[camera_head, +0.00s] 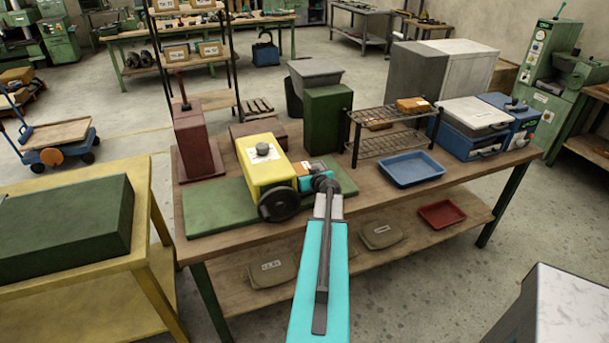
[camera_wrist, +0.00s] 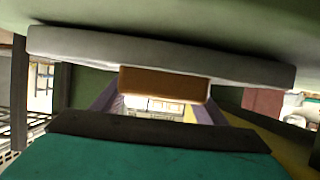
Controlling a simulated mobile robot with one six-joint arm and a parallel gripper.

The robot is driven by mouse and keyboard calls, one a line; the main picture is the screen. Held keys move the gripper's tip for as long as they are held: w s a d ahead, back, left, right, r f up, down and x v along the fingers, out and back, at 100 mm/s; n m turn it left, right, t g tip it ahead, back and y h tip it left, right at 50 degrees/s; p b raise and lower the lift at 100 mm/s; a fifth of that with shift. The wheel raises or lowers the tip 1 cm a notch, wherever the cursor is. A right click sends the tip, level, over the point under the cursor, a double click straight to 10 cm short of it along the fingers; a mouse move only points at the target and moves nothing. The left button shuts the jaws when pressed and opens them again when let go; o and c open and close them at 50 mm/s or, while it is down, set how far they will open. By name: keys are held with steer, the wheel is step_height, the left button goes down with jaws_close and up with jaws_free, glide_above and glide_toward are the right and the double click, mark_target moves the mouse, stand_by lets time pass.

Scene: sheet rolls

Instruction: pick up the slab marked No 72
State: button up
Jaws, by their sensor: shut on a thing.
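A small orange-brown slab (camera_head: 301,169) with a white label is beside the yellow machine, over the green base plate. The label is too small to read. My gripper (camera_head: 308,181) is at the slab, shut on it, and partly hides it. In the wrist view the slab (camera_wrist: 165,83) shows as a brown block ahead of the jaws, under a grey rounded edge. I cannot tell whether the slab touches anything below it. A similar orange-brown slab (camera_head: 412,104) lies on top of the wire rack.
The yellow machine (camera_head: 262,168) with a black handwheel stands close left of my gripper. A green block (camera_head: 327,118) stands behind. The wire rack (camera_head: 392,142), a blue tray (camera_head: 411,168) and cases (camera_head: 476,128) fill the right. The wooden bench front (camera_head: 400,205) is bare.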

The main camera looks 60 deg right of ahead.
mark_target(304, 171)
steer(key=shift+r, duration=0.2)
step_height(304, 171, up, 18)
steer(key=b, duration=0.4)
steer(key=shift+f, duration=0.15)
stand_by(0.4)
stand_by(0.6)
